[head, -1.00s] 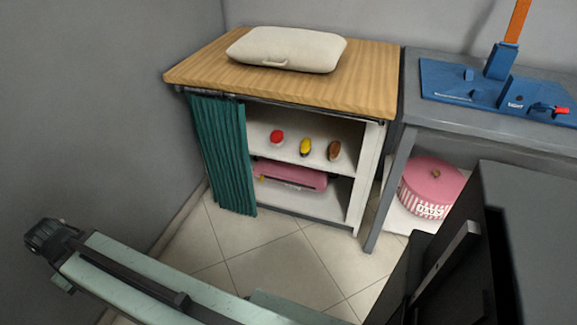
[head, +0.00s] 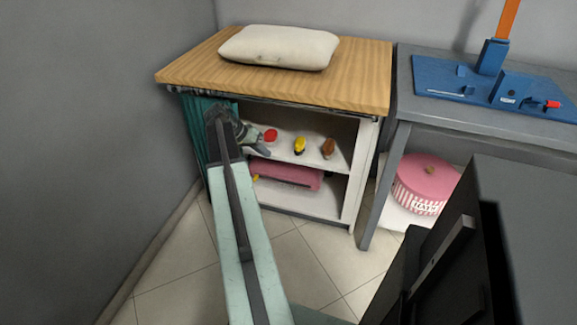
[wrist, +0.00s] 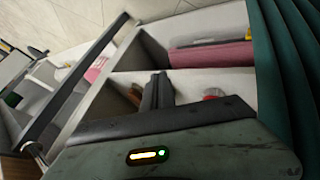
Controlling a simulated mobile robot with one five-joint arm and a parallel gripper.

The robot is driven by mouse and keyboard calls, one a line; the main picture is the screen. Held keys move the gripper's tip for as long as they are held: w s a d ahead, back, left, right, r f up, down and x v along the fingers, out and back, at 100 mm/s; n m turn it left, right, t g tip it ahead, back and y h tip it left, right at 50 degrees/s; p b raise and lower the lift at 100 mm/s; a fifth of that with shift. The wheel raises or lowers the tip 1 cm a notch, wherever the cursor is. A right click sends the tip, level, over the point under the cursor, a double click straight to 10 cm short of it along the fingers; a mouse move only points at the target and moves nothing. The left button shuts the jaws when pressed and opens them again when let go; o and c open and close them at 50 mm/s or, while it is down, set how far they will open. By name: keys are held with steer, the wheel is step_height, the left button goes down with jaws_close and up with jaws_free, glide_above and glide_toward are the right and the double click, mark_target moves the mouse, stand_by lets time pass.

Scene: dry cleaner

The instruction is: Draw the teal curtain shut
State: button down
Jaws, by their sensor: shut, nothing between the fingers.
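The teal curtain (head: 194,128) hangs bunched at the left end of the wooden-topped counter's open front, partly hidden by my arm. In the wrist view the curtain (wrist: 285,60) hangs in folds along the right edge. My gripper (head: 264,149) is in front of the cabinet opening, just right of the curtain, pointing right. In the wrist view its fingers (wrist: 159,80) are together with nothing between them, apart from the curtain. The curtain rail (head: 300,104) runs under the counter top. The right part of the opening is uncovered.
The cabinet shelf (head: 312,160) holds red (head: 270,135), yellow (head: 300,145) and brown (head: 328,148) items, with a pink object (head: 290,172) below. A cushion (head: 280,47) lies on the counter (head: 365,75). A grey table (head: 450,120) stands right, a pink round box (head: 425,185) beneath. A wall closes off the left.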

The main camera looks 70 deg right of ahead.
steer(key=s+d+f+b, duration=0.4)
steer(key=s+f+b, duration=0.4)
steer(key=shift+s, duration=0.15)
stand_by(1.5)
